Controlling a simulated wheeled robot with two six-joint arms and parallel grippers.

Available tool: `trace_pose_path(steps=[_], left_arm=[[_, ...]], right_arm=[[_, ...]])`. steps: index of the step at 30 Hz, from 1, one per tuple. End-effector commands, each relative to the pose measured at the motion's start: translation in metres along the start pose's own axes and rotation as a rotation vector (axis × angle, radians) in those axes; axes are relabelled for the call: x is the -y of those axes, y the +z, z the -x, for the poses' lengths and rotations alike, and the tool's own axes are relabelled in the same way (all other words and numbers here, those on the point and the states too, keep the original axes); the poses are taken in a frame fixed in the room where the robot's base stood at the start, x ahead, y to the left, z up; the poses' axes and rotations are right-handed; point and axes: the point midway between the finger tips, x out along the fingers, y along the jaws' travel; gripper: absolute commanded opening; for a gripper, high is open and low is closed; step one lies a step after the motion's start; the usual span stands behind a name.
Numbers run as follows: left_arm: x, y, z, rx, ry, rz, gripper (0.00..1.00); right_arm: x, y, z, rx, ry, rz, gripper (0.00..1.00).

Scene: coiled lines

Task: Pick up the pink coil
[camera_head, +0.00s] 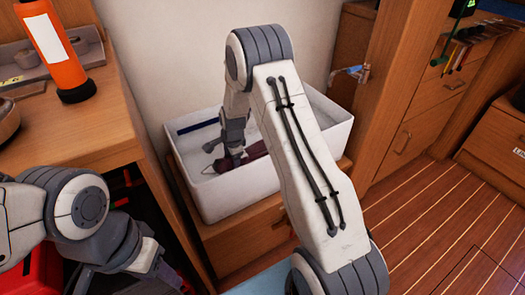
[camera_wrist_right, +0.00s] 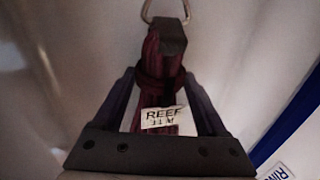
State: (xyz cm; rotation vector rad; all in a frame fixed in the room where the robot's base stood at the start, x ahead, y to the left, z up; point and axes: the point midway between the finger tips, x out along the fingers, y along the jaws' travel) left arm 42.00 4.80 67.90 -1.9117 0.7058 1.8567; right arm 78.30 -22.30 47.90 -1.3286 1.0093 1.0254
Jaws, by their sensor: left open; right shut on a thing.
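A dark maroon-pink coil (camera_wrist_right: 163,75) with a white tag reading "REEF 11 M" and a metal clip at its top fills the middle of the right wrist view. It also shows in the head view (camera_head: 256,151), inside the white bin, partly hidden by my right arm. My right gripper (camera_head: 226,164) reaches down into the bin and is shut on this coil; in the right wrist view its fingers (camera_wrist_right: 161,88) lie on both sides of it. My left gripper (camera_head: 168,277) is open and empty at the lower left, outside the bin. No brighter pink coil shows.
The white bin (camera_head: 330,112) has raised walls and stands on a wooden ledge. A blue strip (camera_head: 198,126) lies inside, and a blue item (camera_wrist_right: 290,125) with a partly cut-off label is beside the coil. Floor at right is clear.

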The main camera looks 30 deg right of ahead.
Motion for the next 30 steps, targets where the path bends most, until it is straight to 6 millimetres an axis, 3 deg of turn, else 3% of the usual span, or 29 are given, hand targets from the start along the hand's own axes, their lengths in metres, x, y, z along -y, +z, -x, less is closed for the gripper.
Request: trace_pose_path(steps=[8, 21, 30], left_arm=[[0.0, 0.0, 0.004, 0.0, 0.0, 0.0, 0.5], [-0.003, -0.002, 0.035, 0.0, 0.0, 0.0, 0.5], [-0.003, -0.002, 0.038, 0.0, 0.0, 0.0, 0.5]], right_arm=[[0.004, 0.0, 0.009, 0.0, -0.004, 0.001, 0.0], [0.024, 0.0, 0.084, -0.001, -0.004, 0.001, 0.0], [0.027, 0.0, 0.098, -0.001, -0.002, 0.001, 0.0]])
